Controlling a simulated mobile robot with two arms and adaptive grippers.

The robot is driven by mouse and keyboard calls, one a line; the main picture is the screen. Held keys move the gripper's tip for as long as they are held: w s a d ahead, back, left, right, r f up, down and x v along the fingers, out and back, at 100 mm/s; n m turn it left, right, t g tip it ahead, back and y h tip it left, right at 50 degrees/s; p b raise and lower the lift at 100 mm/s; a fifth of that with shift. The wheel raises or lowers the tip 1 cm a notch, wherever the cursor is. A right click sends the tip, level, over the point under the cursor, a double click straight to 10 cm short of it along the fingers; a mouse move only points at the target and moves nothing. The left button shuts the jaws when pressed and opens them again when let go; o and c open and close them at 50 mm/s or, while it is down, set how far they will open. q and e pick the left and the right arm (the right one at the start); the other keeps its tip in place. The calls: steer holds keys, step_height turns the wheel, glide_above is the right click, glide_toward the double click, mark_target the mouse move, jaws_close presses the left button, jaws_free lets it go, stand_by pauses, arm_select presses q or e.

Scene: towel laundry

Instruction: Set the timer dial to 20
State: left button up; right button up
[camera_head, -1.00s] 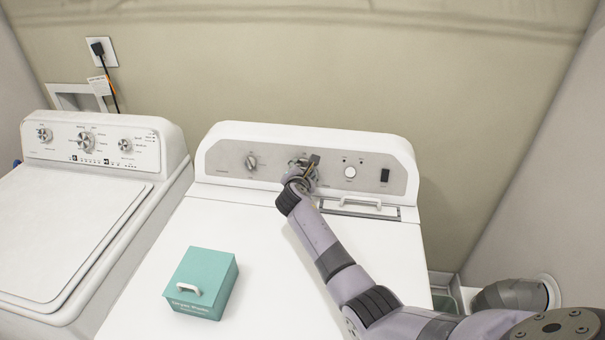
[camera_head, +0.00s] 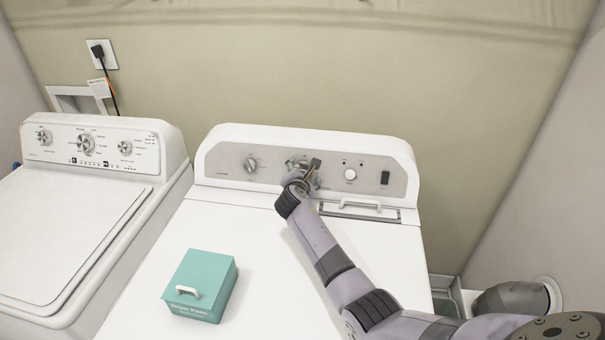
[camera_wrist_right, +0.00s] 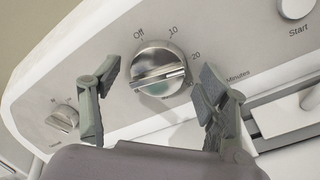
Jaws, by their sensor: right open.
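The timer dial (camera_wrist_right: 160,72) is a round silver knob with a raised bar across it, on the dryer's grey panel. In the right wrist view, "Off", "10", "20" and "Minutes" are printed around it. The bar lies nearly level, its right end slightly below the "20" mark (camera_wrist_right: 196,56); I cannot tell which end is the pointer. My right gripper (camera_wrist_right: 160,82) is open, with one finger on each side of the dial and visible gaps to it. In the head view, my right gripper (camera_head: 308,174) partly hides the dial (camera_head: 296,163). My left gripper is not in view.
The panel also holds a left knob (camera_head: 251,163), a start button (camera_head: 350,174) and a dark switch (camera_head: 385,178). A white handle (camera_head: 355,206) lies just right of my wrist. A teal box (camera_head: 204,280) sits on the dryer top. A washer (camera_head: 70,220) stands left.

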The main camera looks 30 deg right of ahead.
steer(key=v, duration=1.2)
stand_by(0.6)
